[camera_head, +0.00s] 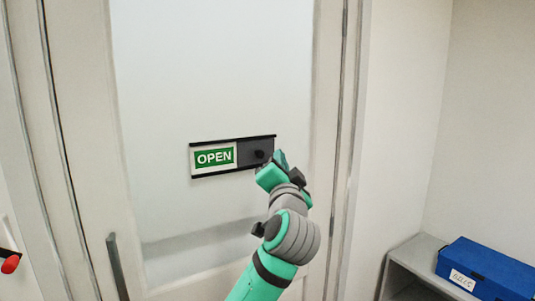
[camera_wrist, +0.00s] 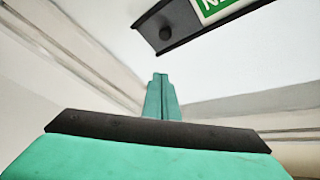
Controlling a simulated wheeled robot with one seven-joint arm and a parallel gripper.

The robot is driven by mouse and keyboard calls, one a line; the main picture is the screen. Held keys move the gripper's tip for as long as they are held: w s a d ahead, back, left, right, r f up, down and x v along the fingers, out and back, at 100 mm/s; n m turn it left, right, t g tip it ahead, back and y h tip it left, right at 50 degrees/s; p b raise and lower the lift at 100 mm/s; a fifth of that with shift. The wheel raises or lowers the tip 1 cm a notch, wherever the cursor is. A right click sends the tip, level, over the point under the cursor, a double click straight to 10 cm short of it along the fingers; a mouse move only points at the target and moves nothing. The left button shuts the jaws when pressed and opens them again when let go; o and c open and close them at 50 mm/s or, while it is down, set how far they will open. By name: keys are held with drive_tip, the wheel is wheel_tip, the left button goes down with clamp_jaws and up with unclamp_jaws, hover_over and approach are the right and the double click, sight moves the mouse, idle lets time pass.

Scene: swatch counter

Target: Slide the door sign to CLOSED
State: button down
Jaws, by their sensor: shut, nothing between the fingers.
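The door sign (camera_head: 215,157) is on the door and reads OPEN in white on green at its left part. A dark grey slider with a black knob (camera_head: 260,154) covers its right part. In the wrist view the slider's knob (camera_wrist: 166,33) and the edge of the green panel (camera_wrist: 208,6) show at the top. My gripper (camera_head: 281,158) is shut and empty, just right of the knob in the head view. In the wrist view its closed fingers (camera_wrist: 160,82) point toward the door, below the sign and apart from the knob.
The white door (camera_head: 200,80) has a dark vertical handle (camera_head: 118,266) at lower left. A red-ended fixture (camera_head: 10,264) is at the far left. A blue box (camera_head: 487,268) with a label sits on a grey shelf (camera_head: 415,252) at lower right. The door surface around the sign is clear.

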sight(267, 153)
drive_tip(key=x, duration=1)
drive_tip(key=shift+s+a+f, duration=0.15)
drive_tip(key=shift+a+f, duration=0.55)
drive_tip(key=shift+s+a+f, duration=0.15)
drive_tip(key=shift+a+f, duration=0.6)
